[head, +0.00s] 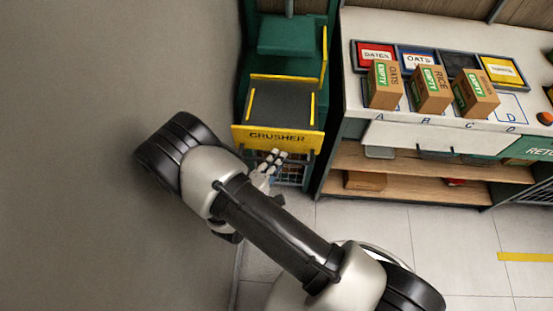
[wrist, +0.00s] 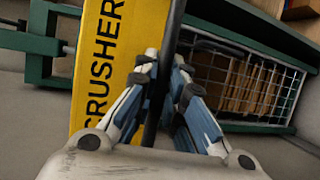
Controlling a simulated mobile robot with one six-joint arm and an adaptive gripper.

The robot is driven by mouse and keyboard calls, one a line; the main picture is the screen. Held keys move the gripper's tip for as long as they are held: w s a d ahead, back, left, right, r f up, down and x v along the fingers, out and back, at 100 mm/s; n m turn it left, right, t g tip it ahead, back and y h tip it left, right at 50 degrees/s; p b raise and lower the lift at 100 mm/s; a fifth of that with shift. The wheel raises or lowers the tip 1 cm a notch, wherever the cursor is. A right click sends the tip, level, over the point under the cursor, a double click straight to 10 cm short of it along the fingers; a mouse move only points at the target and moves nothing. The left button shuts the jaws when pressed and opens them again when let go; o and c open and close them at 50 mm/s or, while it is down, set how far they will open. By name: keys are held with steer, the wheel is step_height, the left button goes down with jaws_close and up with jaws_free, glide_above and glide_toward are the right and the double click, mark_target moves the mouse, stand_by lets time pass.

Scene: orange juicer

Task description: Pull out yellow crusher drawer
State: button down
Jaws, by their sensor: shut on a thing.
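The yellow crusher drawer front (head: 277,139) is marked CRUSHER and faces me below the green press (head: 287,37). The drawer's dark tray floor (head: 280,104) shows between yellow side rails, in front of the press. In the wrist view the yellow front (wrist: 98,70) stands on the left, with a dark bar handle (wrist: 172,25) along it. My gripper (head: 275,160) is at the drawer front's lower edge. In the wrist view my gripper (wrist: 166,62) has its fingers on both sides of the bar, shut on it. Part of the bar is hidden by the fingers.
A wire basket with brown contents (wrist: 245,85) sits below the drawer. A plain wall (head: 90,70) is close on the left. A white counter (head: 370,127) with boxes and coloured bins stands at the right. The tiled floor (head: 340,218) in front is clear beside my arm.

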steer(key=c, duration=1.7)
jaws_free()
steer(key=shift+o, duration=0.2)
